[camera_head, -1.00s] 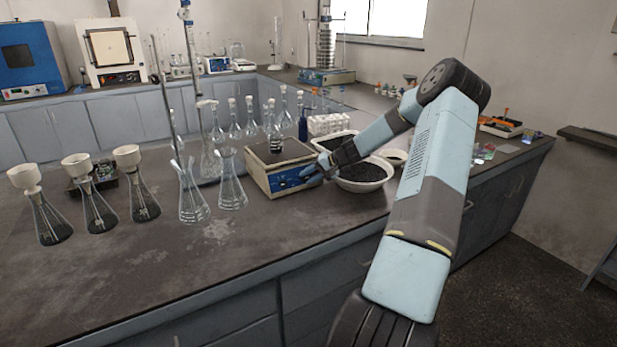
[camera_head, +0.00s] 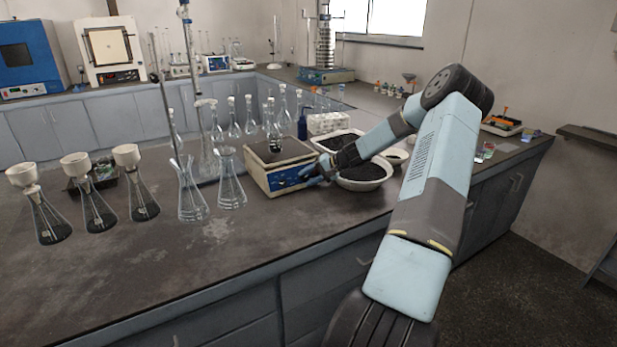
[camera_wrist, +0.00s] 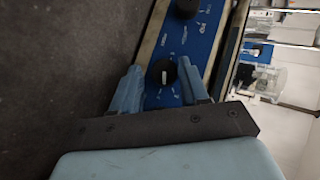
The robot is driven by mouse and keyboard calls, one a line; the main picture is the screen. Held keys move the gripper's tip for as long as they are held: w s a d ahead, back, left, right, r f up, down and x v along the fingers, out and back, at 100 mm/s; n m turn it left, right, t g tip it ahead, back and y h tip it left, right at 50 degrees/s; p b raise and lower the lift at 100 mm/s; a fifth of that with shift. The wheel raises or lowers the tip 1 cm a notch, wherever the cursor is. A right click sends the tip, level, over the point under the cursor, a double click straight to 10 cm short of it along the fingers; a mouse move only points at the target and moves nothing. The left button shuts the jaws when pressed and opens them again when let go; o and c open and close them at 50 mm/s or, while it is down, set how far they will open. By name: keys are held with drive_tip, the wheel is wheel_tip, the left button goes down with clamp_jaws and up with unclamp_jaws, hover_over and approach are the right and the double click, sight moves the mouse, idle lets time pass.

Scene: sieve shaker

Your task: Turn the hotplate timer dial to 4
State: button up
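The hotplate (camera_head: 263,180) stands on the bench with a dark square top and a blue front panel. In the wrist view the blue panel (camera_wrist: 205,42) runs diagonally. A black round dial (camera_wrist: 162,73) with a white pointer line and small white marks around it lies between my two fingers. A second black knob (camera_wrist: 187,8) is at the top edge. My gripper (camera_wrist: 160,70) is open, one finger on each side of the nearer dial, with narrow gaps. In the head view my gripper (camera_head: 311,173) is at the right end of the panel. The printed numbers are too small to read.
A white bowl of dark grains (camera_head: 362,184) stands beside the hotplate, under my arm, with a tray (camera_head: 338,133) behind it. Glass flasks (camera_head: 229,190) stand to the left. The front of the bench (camera_head: 190,260) is clear.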

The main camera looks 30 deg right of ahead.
drive_tip(key=shift+o, duration=0.9)
drive_tip(key=shift+r, duration=0.1)
drive_tip(key=shift+d, duration=0.1)
drive_tip(key=shift+d+r, duration=0.1)
drive_tip(key=v, duration=1.3)
drive_tip(key=shift+s+d, duration=0.15)
